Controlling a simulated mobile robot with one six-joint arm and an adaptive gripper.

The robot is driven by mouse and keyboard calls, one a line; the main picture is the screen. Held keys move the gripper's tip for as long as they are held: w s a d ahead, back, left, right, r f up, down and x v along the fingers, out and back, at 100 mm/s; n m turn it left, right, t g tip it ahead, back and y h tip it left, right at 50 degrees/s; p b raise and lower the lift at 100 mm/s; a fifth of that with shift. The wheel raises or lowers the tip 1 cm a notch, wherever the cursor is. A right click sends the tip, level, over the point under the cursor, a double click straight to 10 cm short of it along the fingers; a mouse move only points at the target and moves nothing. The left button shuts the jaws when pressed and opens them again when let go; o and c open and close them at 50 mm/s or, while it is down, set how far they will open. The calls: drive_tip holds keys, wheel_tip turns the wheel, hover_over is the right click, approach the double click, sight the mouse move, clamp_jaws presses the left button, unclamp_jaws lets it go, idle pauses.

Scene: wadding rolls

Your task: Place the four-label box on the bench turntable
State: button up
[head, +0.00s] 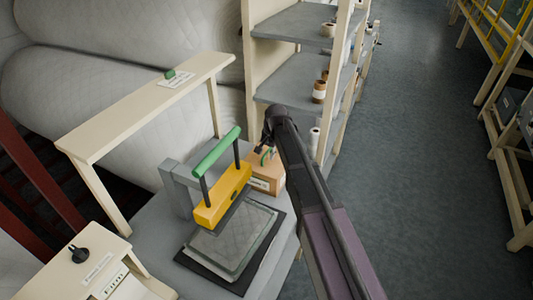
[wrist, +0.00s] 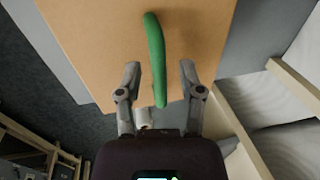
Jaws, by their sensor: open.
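An orange-brown box (head: 277,182) with a white label on the face I see stands on the grey bench (head: 268,277), behind the yellow press. A green handle (wrist: 155,55) rises from its top. My gripper (head: 265,148) is over the box at the handle. In the wrist view my gripper (wrist: 159,75) is open, with one finger on each side of the green handle and gaps visible on both sides. The box top (wrist: 95,40) fills much of that view. The box's other sides are hidden. I cannot make out a turntable.
A yellow press (head: 223,197) with a green bar stands close left of the box, over a quilted pad (head: 228,245) on a dark mat. A shelf rack (head: 300,92) stands close behind. A cream raised shelf (head: 150,108) is at left.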

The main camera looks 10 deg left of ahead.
wheel_tip(320, 180, up, 12)
drive_tip(key=d+p, duration=0.2)
drive_tip(key=p, duration=0.9)
drive_tip(key=shift+s+p, duration=0.3)
drive_tip(key=shift+s, duration=0.1)
drive_tip(key=shift+d, duration=0.15)
drive_tip(key=shift+f, duration=0.1)
drive_tip(key=s+d+n+h, duration=0.2)
drive_tip(key=s+d+n, duration=0.2)
drive_tip(key=s+d, duration=1.8)
drive_tip(key=shift+s+d+f+g, duration=0.15)
drive_tip(key=shift+s+d+g, duration=0.25)
drive_tip(key=shift+d, duration=0.2)
drive_tip(key=shift+o, duration=0.2)
